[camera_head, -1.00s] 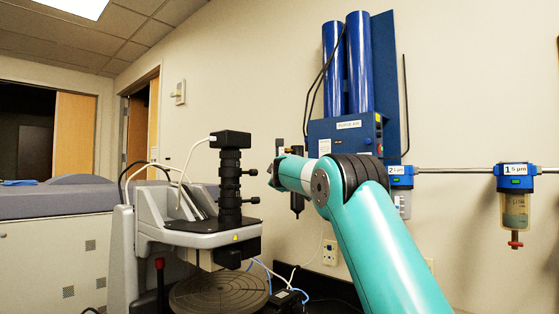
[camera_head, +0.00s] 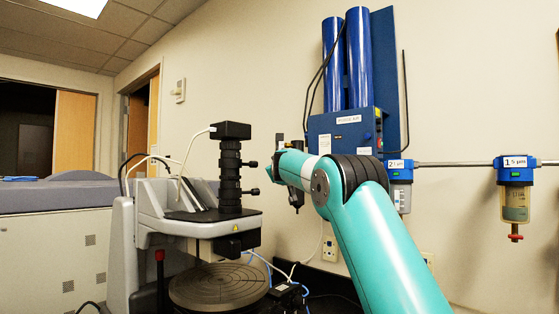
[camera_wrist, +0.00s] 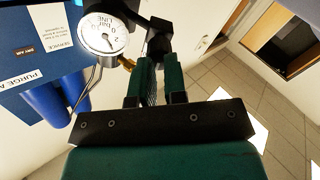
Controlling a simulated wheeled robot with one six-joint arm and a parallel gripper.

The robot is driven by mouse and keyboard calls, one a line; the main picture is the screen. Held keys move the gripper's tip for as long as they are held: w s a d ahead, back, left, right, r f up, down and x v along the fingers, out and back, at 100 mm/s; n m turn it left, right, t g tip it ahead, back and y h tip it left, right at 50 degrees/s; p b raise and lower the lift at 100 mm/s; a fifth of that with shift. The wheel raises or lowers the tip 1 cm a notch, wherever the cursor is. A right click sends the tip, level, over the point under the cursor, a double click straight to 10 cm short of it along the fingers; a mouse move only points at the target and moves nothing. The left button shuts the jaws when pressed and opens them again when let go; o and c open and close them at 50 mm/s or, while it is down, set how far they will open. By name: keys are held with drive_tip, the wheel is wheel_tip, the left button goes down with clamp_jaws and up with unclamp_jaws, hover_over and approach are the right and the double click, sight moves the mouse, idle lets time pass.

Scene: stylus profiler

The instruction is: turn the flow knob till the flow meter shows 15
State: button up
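In the wrist view, the green fingers of my gripper (camera_wrist: 160,58) stand a small gap apart. A black fitting (camera_wrist: 158,38) is at their tips; I cannot tell whether they grip it or whether it is the flow knob. A round white dial (camera_wrist: 103,35) marked "bar" and "LINE" is left of the fingertips, on a brass fitting. Its reading is too small to be sure of. In the head view, my gripper is mostly hidden by my arm, in front of the blue purge unit (camera_head: 340,132). I cannot make out a flow meter.
A clear-bowled filter (camera_head: 515,200) hangs from a wall pipe (camera_head: 450,163) at the right. The profiler (camera_head: 190,225) with its black column (camera_head: 230,175) and round stage (camera_head: 218,287) stands left of my arm. Two blue cylinders (camera_head: 358,60) rise above the purge unit.

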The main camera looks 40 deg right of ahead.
drive_tip(key=shift+m, duration=0.3)
drive_tip(key=m+b, duration=0.1)
drive_tip(key=m, duration=0.6)
drive_tip(key=shift+b, duration=0.3)
drive_tip(key=m+b, duration=0.1)
drive_tip(key=m, duration=0.6)
drive_tip(key=shift+c, duration=0.3)
